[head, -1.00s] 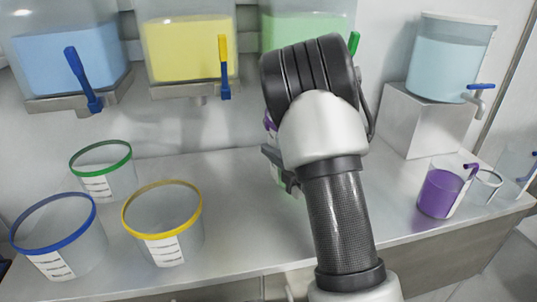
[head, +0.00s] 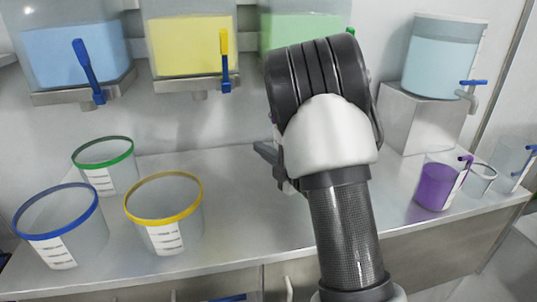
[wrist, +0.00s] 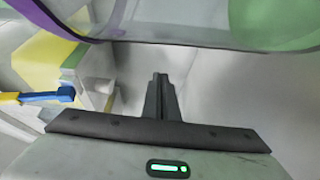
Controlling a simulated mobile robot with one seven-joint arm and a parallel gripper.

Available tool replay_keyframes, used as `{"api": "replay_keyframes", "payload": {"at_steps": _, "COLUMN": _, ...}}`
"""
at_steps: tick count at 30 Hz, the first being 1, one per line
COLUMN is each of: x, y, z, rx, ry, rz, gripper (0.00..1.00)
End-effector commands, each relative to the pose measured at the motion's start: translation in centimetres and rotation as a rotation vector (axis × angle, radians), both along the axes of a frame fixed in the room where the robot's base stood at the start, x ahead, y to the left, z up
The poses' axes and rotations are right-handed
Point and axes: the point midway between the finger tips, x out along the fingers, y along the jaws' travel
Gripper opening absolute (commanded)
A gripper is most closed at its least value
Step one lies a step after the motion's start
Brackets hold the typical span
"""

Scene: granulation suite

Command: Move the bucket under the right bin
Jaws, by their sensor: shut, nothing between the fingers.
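The right bin (head: 305,27), holding green, hangs on the wall, partly behind my arm. In the wrist view, a clear bucket with a purple rim (wrist: 215,45) fills the top, very close beyond my fingers. In the head view my arm hides nearly all of it, so its exact place under the bins cannot be told. My gripper (wrist: 160,82) is shut and empty, its fingers together just below the bucket's rim in the picture. I cannot tell whether they touch the bucket.
A blue-rimmed bucket (head: 80,245), a yellow-rimmed bucket (head: 190,228) and a green-rimmed bucket (head: 120,178) stand on the left of the counter (head: 250,222). A tank (head: 440,60) on a block and a purple-filled beaker (head: 433,188) stand at right. Blue and yellow bins hang left.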

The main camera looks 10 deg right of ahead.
Motion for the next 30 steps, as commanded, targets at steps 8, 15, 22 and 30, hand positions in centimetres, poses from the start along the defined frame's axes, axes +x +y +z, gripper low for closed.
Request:
{"api": "replay_keyframes", "payload": {"at_steps": 8, "x": -6.0, "y": -3.2, "z": 0.2, "rx": 0.0, "ry": 0.004, "rz": -0.012, "gripper": 0.0}}
{"api": "replay_keyframes", "payload": {"at_steps": 15, "x": -8.3, "y": -4.2, "z": 0.1, "rx": 0.007, "ry": 0.007, "rz": -0.009, "gripper": 0.0}}
{"api": "replay_keyframes", "payload": {"at_steps": 22, "x": -8.8, "y": -8.1, "z": -1.0, "rx": 0.349, "ry": 0.215, "rz": -0.051, "gripper": 0.0}}
{"api": "replay_keyframes", "payload": {"at_steps": 30, "x": -11.2, "y": -16.0, "z": -3.1, "rx": 1.254, "ry": 0.612, "rz": -0.16, "gripper": 0.0}}
